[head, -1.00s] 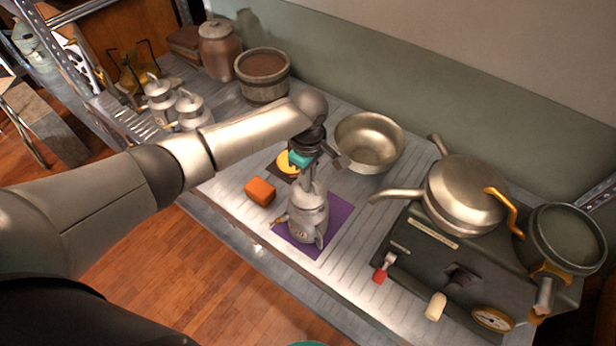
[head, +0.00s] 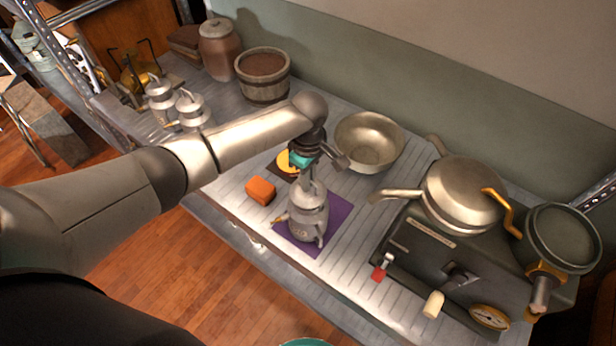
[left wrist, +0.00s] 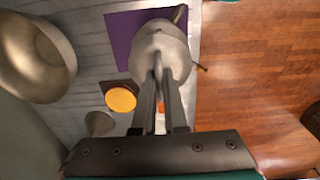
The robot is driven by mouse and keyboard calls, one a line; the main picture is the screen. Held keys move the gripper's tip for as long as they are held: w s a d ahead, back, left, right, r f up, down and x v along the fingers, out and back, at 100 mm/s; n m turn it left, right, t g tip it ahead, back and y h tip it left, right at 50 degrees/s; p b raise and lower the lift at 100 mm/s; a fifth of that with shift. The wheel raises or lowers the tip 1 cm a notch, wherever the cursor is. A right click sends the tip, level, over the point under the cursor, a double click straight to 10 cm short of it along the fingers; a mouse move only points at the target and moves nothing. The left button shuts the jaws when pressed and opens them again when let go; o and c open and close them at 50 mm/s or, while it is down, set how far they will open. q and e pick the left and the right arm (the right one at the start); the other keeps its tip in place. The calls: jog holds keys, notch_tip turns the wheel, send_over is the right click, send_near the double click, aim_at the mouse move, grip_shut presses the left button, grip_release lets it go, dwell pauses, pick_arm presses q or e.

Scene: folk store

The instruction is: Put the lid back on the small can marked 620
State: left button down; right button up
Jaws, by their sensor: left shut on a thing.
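The small grey can (head: 306,218) stands upright on a purple mat (head: 340,210), with a faint marking on its front. Handles or a spout stick out at its sides. My left gripper (head: 311,178) points down right over the can, its fingers shut on the knob of the domed grey lid (head: 312,194). In the left wrist view the fingers (left wrist: 159,76) meet over the middle of the round lid (left wrist: 160,48). The lid lines up with the can's top; I cannot tell whether it is fully seated. The can's rim is mostly hidden. My right gripper is not in view.
An orange block (head: 260,190) lies left of the mat. A yellow disc (head: 284,162) on a dark square lies behind. A metal bowl (head: 369,141) stands behind right. Two similar cans (head: 192,110) stand back left.

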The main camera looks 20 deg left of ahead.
pick_arm(q)
jog(key=shift+c, duration=2)
grip_release()
jog(key=shift+r, duration=0.1)
jog(key=shift+r+p, duration=3.4)
jog(key=shift+p, duration=1.05)
grip_shut()
jog(key=shift+f, duration=0.1)
